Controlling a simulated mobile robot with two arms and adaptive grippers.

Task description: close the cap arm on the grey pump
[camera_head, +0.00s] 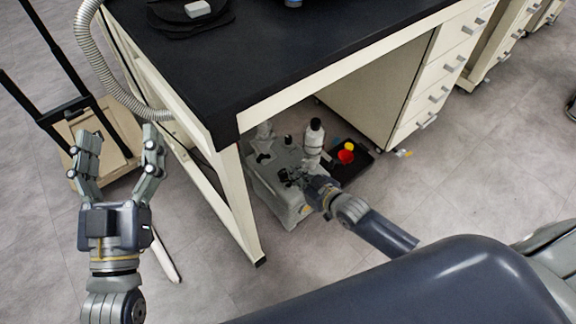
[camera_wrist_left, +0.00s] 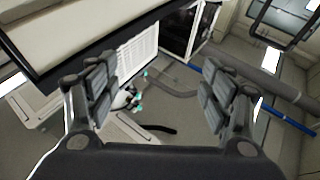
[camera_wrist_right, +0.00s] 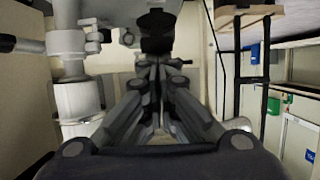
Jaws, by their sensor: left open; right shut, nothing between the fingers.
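The grey pump (camera_head: 292,209) stands on the floor under the black-topped bench. A white cylinder with a black top (camera_head: 313,141) rises from it, and a smaller fitting with a black part (camera_head: 263,153) is at its back left. My right gripper (camera_head: 291,176) is over the pump, shut and empty. In the right wrist view its closed fingertips (camera_wrist_right: 160,68) are just below a black part (camera_wrist_right: 157,32) of the pump, and I cannot tell whether they touch. I cannot make out the cap arm's position for sure. My left gripper (camera_head: 118,148) is open and empty, left of the bench.
The bench (camera_head: 290,50) has a leg (camera_head: 238,195) close left of the pump. A black tray (camera_head: 358,172) with a red item (camera_head: 346,157) and a yellow item is right of the pump. A drawer cabinet (camera_head: 425,85) stands behind. A ribbed hose (camera_head: 100,70) hangs beside my left gripper.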

